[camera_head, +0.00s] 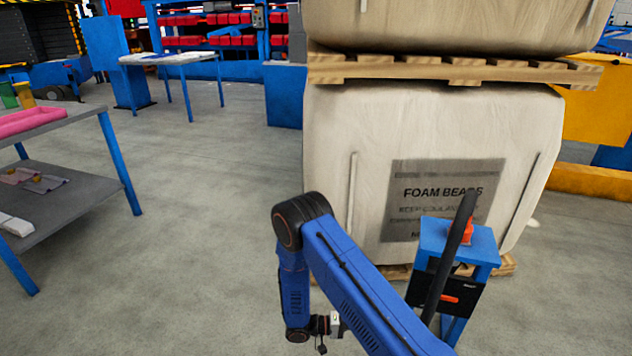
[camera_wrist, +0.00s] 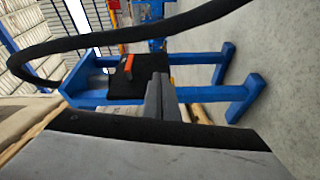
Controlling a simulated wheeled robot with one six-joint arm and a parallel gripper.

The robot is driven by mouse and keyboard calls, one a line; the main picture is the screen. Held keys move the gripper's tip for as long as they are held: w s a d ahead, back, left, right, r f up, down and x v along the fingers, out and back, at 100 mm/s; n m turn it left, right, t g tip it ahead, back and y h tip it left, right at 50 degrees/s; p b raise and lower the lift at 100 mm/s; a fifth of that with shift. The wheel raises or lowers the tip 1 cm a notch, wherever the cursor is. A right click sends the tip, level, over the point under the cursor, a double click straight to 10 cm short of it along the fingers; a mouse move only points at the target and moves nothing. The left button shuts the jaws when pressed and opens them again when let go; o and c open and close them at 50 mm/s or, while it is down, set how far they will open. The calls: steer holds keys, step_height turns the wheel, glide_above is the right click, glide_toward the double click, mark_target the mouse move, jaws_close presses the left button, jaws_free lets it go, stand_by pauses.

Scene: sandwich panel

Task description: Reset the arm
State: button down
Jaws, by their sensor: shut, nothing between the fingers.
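My blue arm (camera_head: 365,280) is bent in front of the large foam beads bag in the head view. It rises to a dark joint near the bag's lower left, and its forearm hangs down from there. My gripper is at the low end of the arm, small and partly hidden in the head view. In the wrist view my gripper (camera_wrist: 162,85) shows its grey fingers together, with nothing between them. The fingers point towards a blue stand (camera_wrist: 98,82) with a black box and an orange handle, apart from it as far as I can tell.
The foam beads bag (camera_head: 330,140) sits close ahead on a pallet, with another bag stacked above. The blue stand (camera_head: 460,238) with a red button is at its lower right. A grey table (camera_head: 75,113) with a pink tray is at the left. The floor between is clear.

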steer(key=s+d+r+m+g+y, duration=0.1)
steer(key=s+d+r+g+y, duration=0.15)
steer(key=r, duration=0.75)
steer(key=s+d+r+g+y, duration=0.1)
steer(key=d+r+y, duration=0.25)
steer(key=r, duration=0.55)
steer(key=s+d+r+m+g+y, duration=0.15)
steer(key=r+y, duration=0.25)
steer(key=r, duration=0.6)
steer(key=s+d+r+n+t+y, duration=0.1)
steer(key=s+r+t+y, duration=0.3)
steer(key=s+r, duration=0.5)
steer(key=s+d+r+n+t+y, duration=0.1)
steer(key=s+r+n+t+y, duration=0.2)
steer(key=s+r, duration=0.6)
steer(key=shift+s+d+t+y, duration=0.25)
steer(key=shift+s+t+y, duration=0.25)
steer(key=shift+s+t, duration=1)
steer(key=shift+s+g, duration=0.3)
